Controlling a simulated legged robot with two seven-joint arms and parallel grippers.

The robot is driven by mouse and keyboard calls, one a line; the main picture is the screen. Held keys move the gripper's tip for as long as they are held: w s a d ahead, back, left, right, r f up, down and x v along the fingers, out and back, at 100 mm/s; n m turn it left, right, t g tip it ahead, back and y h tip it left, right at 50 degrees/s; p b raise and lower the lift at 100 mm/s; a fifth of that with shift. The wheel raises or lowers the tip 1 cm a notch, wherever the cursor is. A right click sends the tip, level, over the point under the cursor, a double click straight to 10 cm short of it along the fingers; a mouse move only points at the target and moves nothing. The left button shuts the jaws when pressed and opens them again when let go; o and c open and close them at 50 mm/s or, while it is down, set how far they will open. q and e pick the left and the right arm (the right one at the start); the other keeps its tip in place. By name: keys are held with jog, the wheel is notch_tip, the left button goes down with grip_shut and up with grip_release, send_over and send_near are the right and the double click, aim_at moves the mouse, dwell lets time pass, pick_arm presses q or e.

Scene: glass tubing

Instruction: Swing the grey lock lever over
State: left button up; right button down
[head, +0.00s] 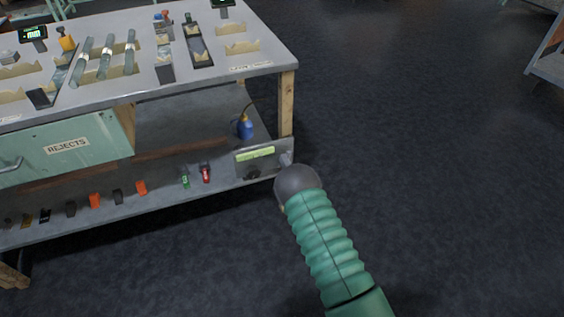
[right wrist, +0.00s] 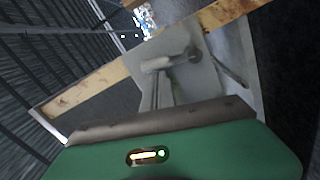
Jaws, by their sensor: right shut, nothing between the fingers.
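The grey lock lever (right wrist: 172,62) shows in the right wrist view as a short grey bar with a rounded end, against a pale grey plate. My right gripper (right wrist: 155,82) is shut and empty, its narrow fingers pointing at the lever. The fingertips are at or very near the bar; I cannot tell whether they touch. In the head view my green-sleeved right arm reaches the bench's right end, and its dark round wrist hides most of the gripper (head: 286,161). I cannot make out the lever there. My left gripper is not in view.
The bench (head: 215,75) holds glass tubes (head: 105,57) and cradles on top. A drawer marked REJECTS (head: 67,145) is below. A grey box with a green label (head: 255,154) and a blue oil can (head: 245,127) are on the lower shelf.

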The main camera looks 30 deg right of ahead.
jog(key=d+m, duration=0.1)
jog(key=m, duration=0.2)
jog(key=s+d+f+m+p, duration=0.1)
jog(key=d+m, duration=0.1)
jog(key=m, duration=0.1)
jog(key=d+f+m+p, duration=0.1)
jog(key=d+m, duration=0.1)
jog(key=m, duration=0.1)
jog(key=shift+s+d+m, duration=0.15)
jog(key=shift+m, duration=0.25)
jog(key=shift+s+d+f, duration=0.1)
dwell(0.4)
